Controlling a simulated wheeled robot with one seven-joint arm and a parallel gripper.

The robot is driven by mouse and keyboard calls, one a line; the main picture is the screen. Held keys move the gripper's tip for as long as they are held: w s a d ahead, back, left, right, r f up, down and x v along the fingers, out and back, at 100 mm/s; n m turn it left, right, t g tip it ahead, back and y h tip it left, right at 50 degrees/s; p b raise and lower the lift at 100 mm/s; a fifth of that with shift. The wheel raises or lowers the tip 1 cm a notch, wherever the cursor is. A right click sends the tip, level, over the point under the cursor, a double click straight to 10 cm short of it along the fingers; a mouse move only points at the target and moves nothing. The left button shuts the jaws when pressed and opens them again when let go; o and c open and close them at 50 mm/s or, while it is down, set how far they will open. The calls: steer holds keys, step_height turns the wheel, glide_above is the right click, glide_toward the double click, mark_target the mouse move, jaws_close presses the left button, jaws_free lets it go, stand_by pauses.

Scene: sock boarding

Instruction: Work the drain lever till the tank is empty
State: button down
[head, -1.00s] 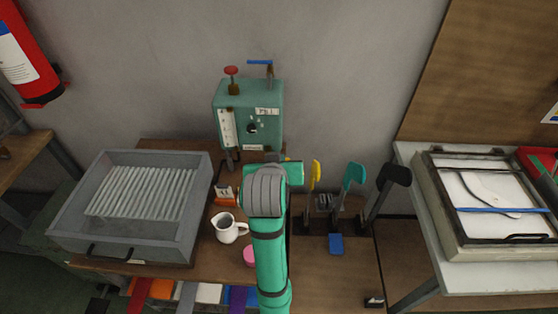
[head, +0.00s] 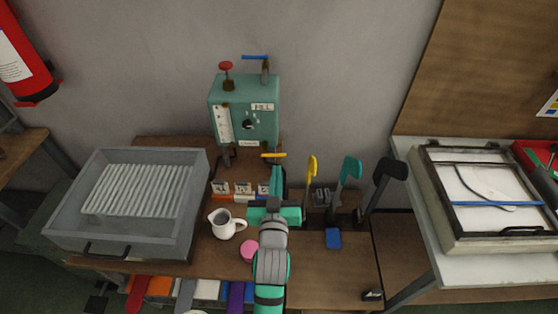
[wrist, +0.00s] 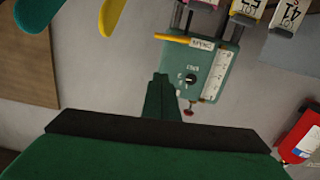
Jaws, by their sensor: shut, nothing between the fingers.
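The green tank (head: 243,112) stands against the wall, with a white scale (head: 223,124), a dark dial and a label on its front. It shows in the wrist view (wrist: 207,72) too. A yellow-orange lever (head: 273,155) sticks out sideways at the tank's lower right; the wrist view also shows this lever (wrist: 173,38). A red knob (head: 226,66) and a blue handle (head: 255,57) are on top. My gripper (head: 277,170) is shut and empty, just in front of and below the lever. In the wrist view its fingers (wrist: 162,78) appear apart from the lever. The liquid level cannot be read.
Yellow (head: 312,168), teal (head: 351,168) and black (head: 391,168) paddles stand close right of my gripper. A white jug (head: 227,224), a pink disc (head: 249,250) and small number cards (head: 220,188) are at its left. A grey tray (head: 187,228) lies farther left.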

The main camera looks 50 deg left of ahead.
glide_above(278, 156)
steer(key=v, duration=0.3)
step_height(278, 156, down, 3)
steer(key=shift+f, duration=0.75)
